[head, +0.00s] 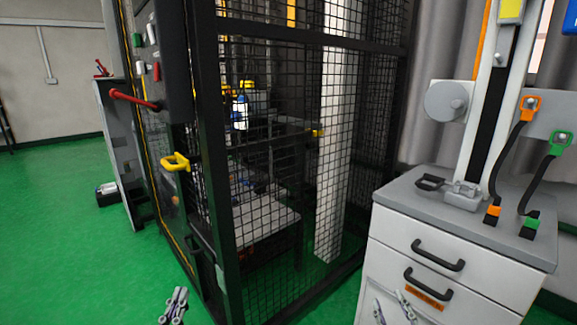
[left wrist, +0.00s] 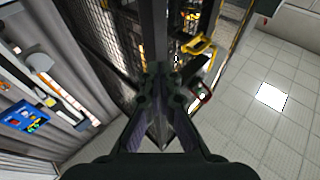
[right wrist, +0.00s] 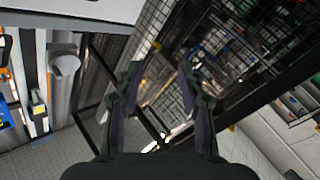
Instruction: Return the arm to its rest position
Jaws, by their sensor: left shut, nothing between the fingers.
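My left gripper (head: 176,303) shows at the bottom edge of the head view, left of centre, in front of the cage. Its fingers are together and hold nothing; they also meet in the left wrist view (left wrist: 163,75). My right gripper (head: 392,307) shows at the bottom edge of the head view, in front of the white drawer cabinet (head: 400,262). Its fingers are spread apart with nothing between them, as the right wrist view (right wrist: 159,70) also shows. Most of both arms is out of the head view.
A black mesh cage (head: 262,150) stands ahead, with a yellow handle (head: 175,162) and a red lever (head: 134,99) at its left side. The cabinet's grey top (head: 425,208) carries a column and cables with an orange plug (head: 493,212) and a green plug (head: 530,225). Green floor (head: 60,230) is open at left.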

